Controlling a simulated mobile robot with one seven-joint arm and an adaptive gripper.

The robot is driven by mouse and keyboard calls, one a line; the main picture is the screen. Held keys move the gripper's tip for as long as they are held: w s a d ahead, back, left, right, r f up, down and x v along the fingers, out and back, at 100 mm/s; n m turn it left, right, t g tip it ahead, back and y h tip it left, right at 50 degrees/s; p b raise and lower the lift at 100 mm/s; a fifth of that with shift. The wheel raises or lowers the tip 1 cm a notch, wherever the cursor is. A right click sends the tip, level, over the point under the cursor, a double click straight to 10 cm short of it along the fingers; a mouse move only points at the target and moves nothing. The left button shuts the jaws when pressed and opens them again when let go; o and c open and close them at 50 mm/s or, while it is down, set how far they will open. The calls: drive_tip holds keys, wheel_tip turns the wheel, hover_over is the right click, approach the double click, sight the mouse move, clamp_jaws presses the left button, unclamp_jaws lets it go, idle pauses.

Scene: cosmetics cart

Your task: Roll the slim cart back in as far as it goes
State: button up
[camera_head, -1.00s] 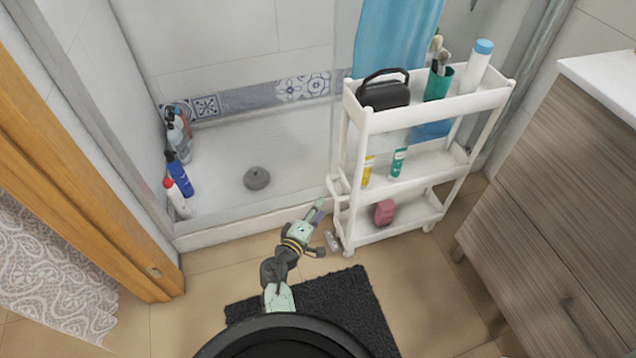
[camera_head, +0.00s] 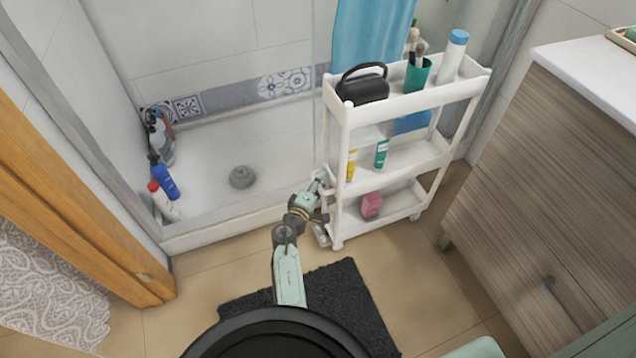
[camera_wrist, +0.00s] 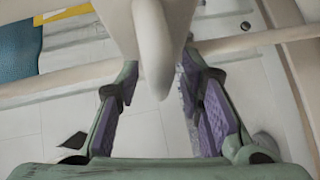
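The slim white cart (camera_head: 398,176) is a three-tier rolling shelf standing between the shower and the wooden vanity. It has a white handle at its near left end, which shows in the wrist view (camera_wrist: 152,45). My gripper (camera_head: 318,185) is at this handle, beside the cart's near left post at middle-shelf height. In the wrist view, the purple-padded fingers (camera_wrist: 160,85) are spread with the white handle between them. The fingers look open, and firm contact is not visible. The head view shows the fingertips only partly.
A black bag (camera_head: 362,90), a green cup (camera_head: 417,76) with brushes and a white bottle (camera_head: 452,58) stand on the top shelf. Tubes and a pink item (camera_head: 371,205) sit lower. The vanity (camera_head: 560,170) stands right. A dark mat (camera_head: 345,300) lies in front.

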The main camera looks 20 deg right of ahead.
drive_tip(key=shift+c, duration=0.2)
clamp_jaws()
idle(0.6)
